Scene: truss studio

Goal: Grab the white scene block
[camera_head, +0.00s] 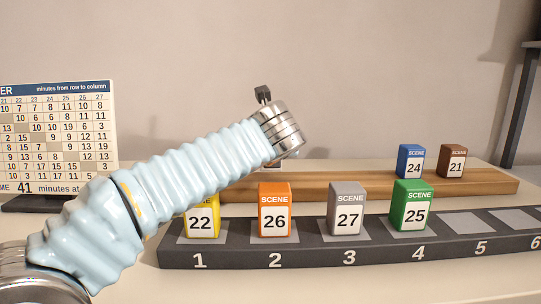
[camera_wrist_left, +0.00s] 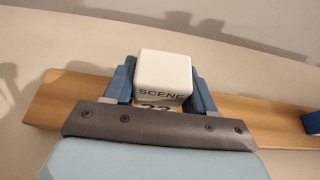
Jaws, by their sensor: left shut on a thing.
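The white scene block (camera_wrist_left: 163,73) shows in the left wrist view, with the word SCENE on its face and a number partly cut off below. My left gripper (camera_wrist_left: 162,88) is shut on it, one blue finger on each side. The block is over or on the wooden rack (camera_wrist_left: 63,99); I cannot tell whether it touches the wood. In the head view my left arm and wrist hide the fingers and nearly all of the block. My right gripper is not in view.
On the rack's right end stand a blue block (camera_head: 410,161) and a brown block (camera_head: 452,161). In front, a dark numbered tray (camera_head: 310,254) holds yellow (camera_head: 202,224), orange (camera_head: 274,211), grey (camera_head: 347,209) and green (camera_head: 412,206) blocks; slots 5 and 6 are empty. A number chart (camera_head: 58,135) stands left.

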